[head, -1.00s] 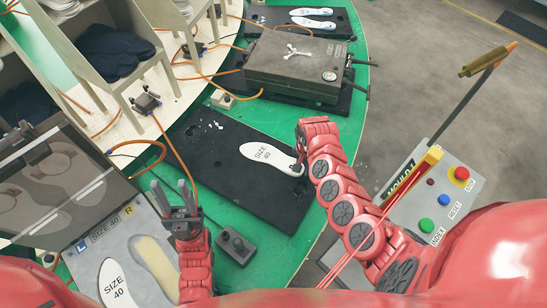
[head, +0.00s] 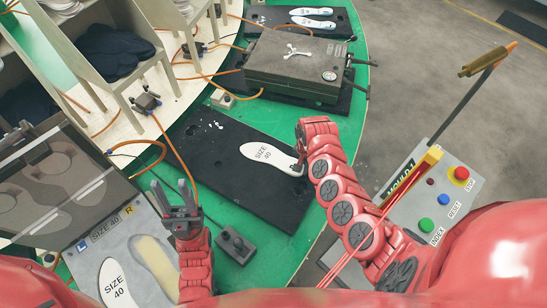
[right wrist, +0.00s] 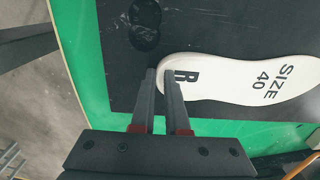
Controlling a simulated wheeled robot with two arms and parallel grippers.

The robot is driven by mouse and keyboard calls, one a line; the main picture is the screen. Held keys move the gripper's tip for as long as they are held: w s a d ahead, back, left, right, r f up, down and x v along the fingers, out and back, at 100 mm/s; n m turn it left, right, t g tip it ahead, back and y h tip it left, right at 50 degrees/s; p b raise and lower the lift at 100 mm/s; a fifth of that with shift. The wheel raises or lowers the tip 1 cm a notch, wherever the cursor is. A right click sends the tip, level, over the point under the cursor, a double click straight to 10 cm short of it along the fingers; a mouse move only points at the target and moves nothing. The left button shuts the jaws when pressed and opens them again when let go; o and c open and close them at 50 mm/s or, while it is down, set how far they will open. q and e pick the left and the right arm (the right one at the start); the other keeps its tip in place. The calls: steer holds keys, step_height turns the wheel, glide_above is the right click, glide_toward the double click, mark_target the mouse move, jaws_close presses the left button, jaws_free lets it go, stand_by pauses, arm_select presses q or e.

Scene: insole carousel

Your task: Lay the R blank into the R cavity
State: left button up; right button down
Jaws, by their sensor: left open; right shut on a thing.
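The R blank (head: 266,157) is a white insole marked SIZE 40. It lies on the black mat, and its R shows in the right wrist view (right wrist: 250,80). My right gripper (head: 299,168) is shut on the blank's end beside the R; its fingers also show in the right wrist view (right wrist: 159,75). The R cavity (head: 154,262) is a cream, foot-shaped recess in the grey mould plate (head: 103,249), empty. Beside it, another white SIZE 40 blank (head: 117,286) lies on the L side. My left gripper (head: 173,190) is open and empty above the far side of the plate.
The raised mould lid (head: 62,180) stands behind the plate. A closed mould (head: 296,64) sits farther back. A small grey box (head: 236,246) lies on the green table (head: 285,222). An orange cable loops near my left gripper. A button panel (head: 437,200) stands at the right.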

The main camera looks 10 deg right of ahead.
stand_by(0.3)
steer(key=shift+r+p, duration=2.3)
steer(key=shift+r, duration=0.2)
